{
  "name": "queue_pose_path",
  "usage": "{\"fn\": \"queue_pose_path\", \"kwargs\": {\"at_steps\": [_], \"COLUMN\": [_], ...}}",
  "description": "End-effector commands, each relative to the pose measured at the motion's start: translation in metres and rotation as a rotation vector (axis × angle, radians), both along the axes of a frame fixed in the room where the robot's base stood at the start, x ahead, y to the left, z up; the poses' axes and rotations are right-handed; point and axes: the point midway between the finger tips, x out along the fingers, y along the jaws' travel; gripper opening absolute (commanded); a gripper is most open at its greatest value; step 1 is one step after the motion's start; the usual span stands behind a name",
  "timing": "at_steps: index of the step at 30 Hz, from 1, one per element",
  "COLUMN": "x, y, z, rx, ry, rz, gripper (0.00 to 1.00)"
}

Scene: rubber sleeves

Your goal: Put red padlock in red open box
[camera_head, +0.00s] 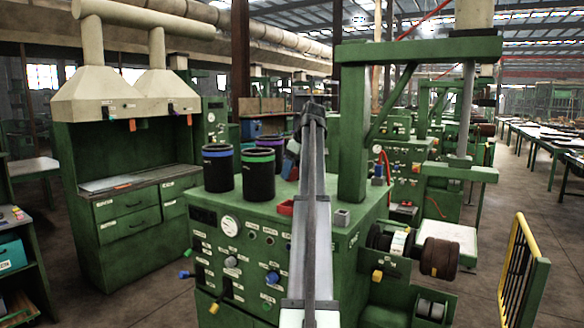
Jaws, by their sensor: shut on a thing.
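A small red open box (286,207) sits on top of the green machine cabinet (262,212), just left of my arm. Its right side is close to or behind the arm. My arm rises from the bottom middle to a dark joint near the picture's centre and covers what lies behind it. My gripper does not show clearly; it is hidden behind the arm. I cannot make out the red padlock. A small blue-grey and red part shows just left of the arm above the cabinet top, too small to identify.
Black cylinders with blue (218,170), green (258,174) and purple (270,146) rims stand on the cabinet left of the arm. A small grey open box (343,217) is to the right. A thick green post (353,130) rises behind it.

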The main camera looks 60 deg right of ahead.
Motion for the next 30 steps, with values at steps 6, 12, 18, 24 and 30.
{"fn": "queue_pose_path", "kwargs": {"at_steps": [6, 12, 18, 24, 30], "x": [0.000, 0.000, 0.000, 0.000, 0.000], "y": [0.001, 0.001, 0.000, 0.000, 0.000], "z": [-0.009, -0.017, -0.025, -0.033, -0.041], "rx": [0.000, 0.000, 0.000, 0.000, 0.000], "ry": [0.000, 0.000, 0.000, 0.000, 0.000], "rz": [0.000, 0.000, 0.000, 0.000, 0.000], "gripper": [0.23, 0.23, 0.23, 0.23, 0.23]}}
